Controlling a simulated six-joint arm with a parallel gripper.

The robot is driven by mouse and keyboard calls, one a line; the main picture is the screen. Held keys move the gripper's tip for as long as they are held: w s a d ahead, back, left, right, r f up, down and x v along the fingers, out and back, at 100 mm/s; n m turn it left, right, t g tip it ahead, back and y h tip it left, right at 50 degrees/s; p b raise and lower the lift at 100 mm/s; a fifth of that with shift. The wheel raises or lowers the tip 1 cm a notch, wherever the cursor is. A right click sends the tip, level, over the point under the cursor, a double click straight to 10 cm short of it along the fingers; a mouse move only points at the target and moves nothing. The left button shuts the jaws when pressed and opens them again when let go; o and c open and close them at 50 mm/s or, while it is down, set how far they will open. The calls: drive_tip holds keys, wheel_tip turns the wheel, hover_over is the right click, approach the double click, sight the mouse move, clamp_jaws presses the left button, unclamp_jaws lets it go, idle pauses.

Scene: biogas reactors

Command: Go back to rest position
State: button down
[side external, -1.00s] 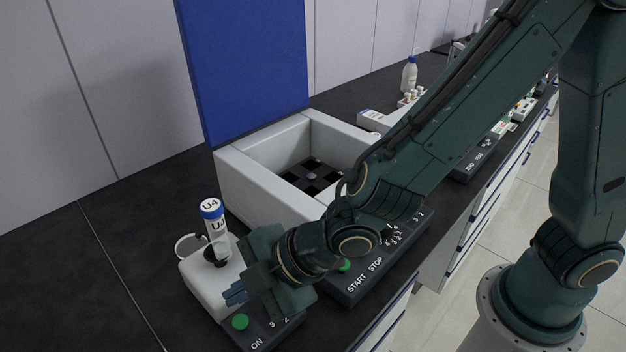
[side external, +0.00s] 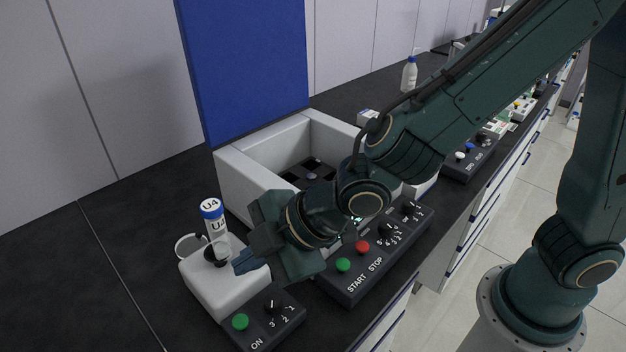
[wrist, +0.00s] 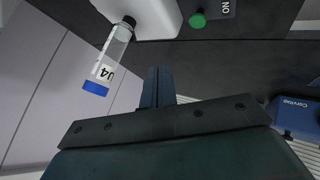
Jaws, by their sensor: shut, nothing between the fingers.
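My gripper (side external: 243,264) is shut and empty, with its fingertips just to the right of the tube. It hangs above the white mixer block. In the wrist view the closed fingers (wrist: 158,88) point up from the palm. The U4 tube (side external: 214,227), clear with a blue cap, stands upright on the white mixer (side external: 220,291). In the wrist view the tube (wrist: 110,60) shows left of the fingers, its label upside down. Whether the fingers touch the tube cannot be told from the side view; the wrist view shows a gap.
The mixer's panel with a green ON button (side external: 240,321) and a dial lies in front. A white box with its blue lid (side external: 243,65) raised stands behind my gripper. Its START/STOP panel (side external: 352,290) is to the right. More bottles and panels line the bench's far end.

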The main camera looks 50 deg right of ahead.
drive_tip(key=s+d+r+m+h, duration=0.15)
drive_tip(key=d+r+m, duration=0.25)
drive_tip(key=d, duration=0.4)
drive_tip(key=s+d+r+m+h, duration=0.1)
drive_tip(key=s+d+r+m, duration=0.2)
drive_tip(key=d, duration=0.5)
drive_tip(key=s+d+r+m+h, duration=0.2)
drive_tip(key=d+r+m, duration=0.2)
drive_tip(key=d, duration=0.4)
drive_tip(key=s+d+m+g+h, duration=0.1)
drive_tip(key=s+d+m, duration=0.4)
drive_tip(key=s, duration=0.4)
drive_tip(key=shift+d+r, duration=0.35)
drive_tip(key=shift+d, duration=0.2)
